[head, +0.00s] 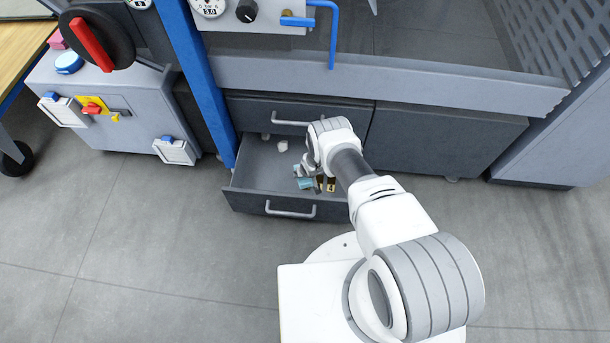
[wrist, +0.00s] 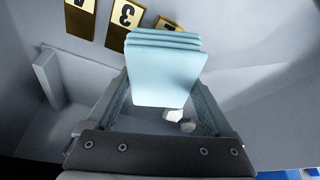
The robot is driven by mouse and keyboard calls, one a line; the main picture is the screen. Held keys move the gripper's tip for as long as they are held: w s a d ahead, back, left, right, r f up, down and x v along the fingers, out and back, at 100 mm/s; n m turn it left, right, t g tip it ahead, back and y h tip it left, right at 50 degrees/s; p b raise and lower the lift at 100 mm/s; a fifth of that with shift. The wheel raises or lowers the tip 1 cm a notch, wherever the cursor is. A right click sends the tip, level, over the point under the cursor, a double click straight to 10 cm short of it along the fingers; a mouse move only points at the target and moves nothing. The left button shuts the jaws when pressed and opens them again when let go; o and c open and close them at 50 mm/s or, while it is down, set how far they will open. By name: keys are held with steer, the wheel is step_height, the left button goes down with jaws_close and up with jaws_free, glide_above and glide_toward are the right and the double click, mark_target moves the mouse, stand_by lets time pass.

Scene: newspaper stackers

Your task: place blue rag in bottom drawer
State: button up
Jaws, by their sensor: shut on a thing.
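The blue rag is a light blue folded cloth (wrist: 165,78). It also shows in the head view (head: 304,184), inside the outline of the open bottom drawer (head: 245,199). My gripper (head: 310,172) reaches down into this drawer from the right and is shut on the rag. In the wrist view the fingers of my gripper (wrist: 163,97) stand at either side of the rag. The drawer's grey interior lies behind it. I cannot tell whether the rag touches the drawer floor. My arm hides the drawer's right part.
Small white pieces (wrist: 172,115) lie in the drawer, and a white lump (head: 282,146) shows at its back. Yellow number tags (wrist: 125,13) are near the rag. The upper drawer (head: 270,107) is shut. A blue post (head: 208,85) stands at the left. Floor in front is clear.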

steer(key=shift+f, duration=0.2)
steer(key=shift+f, duration=0.45)
steer(key=o, duration=1.2)
steer(key=shift+o, duration=0.2)
steer(key=shift+r, duration=0.15)
